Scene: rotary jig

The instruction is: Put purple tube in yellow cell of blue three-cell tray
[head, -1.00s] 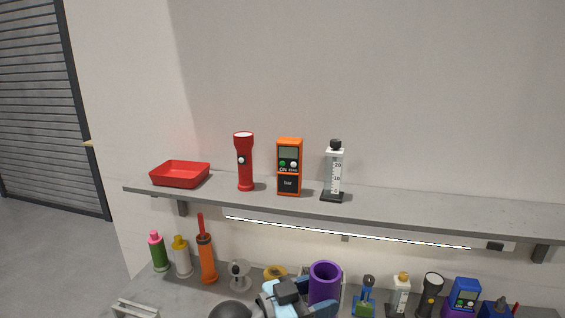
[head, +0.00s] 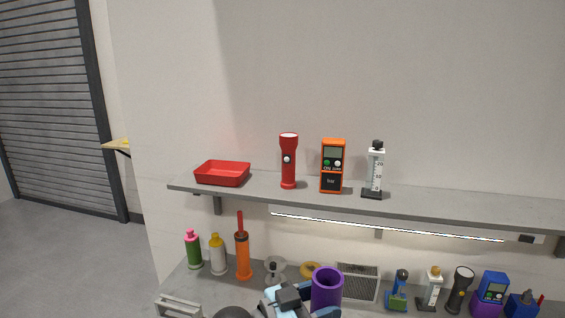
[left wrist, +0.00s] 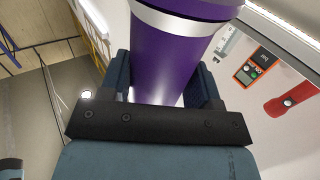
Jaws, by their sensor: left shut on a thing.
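The purple tube (head: 327,288) is a hollow cylinder held upright at the bottom middle of the head view, with its open top facing up. My left gripper (head: 305,306) is shut on it. In the left wrist view the tube (left wrist: 172,60) fills the space between the two dark fingers of the gripper (left wrist: 165,85), and a silver band circles it. The blue three-cell tray and its yellow cell are not in view. My right gripper is not in view.
A grey shelf (head: 450,205) holds a red tray (head: 222,174), a red flashlight (head: 288,162), an orange meter (head: 332,166) and a small gauge (head: 375,170). Below, the bench carries several bottles and an orange pump (head: 243,255) at left, a grey vented box (head: 358,281), and several tools at right.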

